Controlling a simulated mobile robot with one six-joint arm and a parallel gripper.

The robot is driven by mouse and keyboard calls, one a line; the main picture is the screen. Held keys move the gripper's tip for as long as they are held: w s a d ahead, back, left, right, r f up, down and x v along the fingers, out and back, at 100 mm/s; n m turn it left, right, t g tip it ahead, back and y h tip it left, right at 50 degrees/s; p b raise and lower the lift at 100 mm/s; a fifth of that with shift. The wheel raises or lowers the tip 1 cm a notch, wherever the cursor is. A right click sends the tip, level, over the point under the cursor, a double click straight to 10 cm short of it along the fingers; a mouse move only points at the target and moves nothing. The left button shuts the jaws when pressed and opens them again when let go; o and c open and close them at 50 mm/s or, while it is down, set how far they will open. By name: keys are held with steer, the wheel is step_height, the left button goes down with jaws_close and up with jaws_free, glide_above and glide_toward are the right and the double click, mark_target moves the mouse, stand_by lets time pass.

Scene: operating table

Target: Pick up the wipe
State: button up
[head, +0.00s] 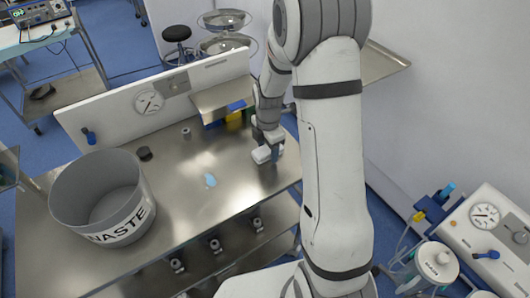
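A small light-blue piece, which looks like the wipe (210,180), lies flat on the steel table top (185,215), right of the waste bin. My gripper (268,154) is low over the right part of the table, right of the wipe and a little farther back, clearly apart from it. A small white piece and a dark blue piece show at its fingertips. I cannot tell whether they are finger parts or separate things, or whether the fingers are open.
A grey bin marked WASTE (103,196) stands on the table's left. A small dark round item (144,153) and a small grey item (186,132) sit behind the wipe. A white back panel (155,100) and a steel shelf (222,99) bound the rear. Table around the wipe is clear.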

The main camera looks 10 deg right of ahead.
mark_target(268, 149)
steer(key=c, duration=0.8)
steer(key=shift+r, duration=0.1)
step_height(268, 149, up, 10)
steer(key=shift+f+b, duration=0.1)
steer(key=shift+b, duration=0.25)
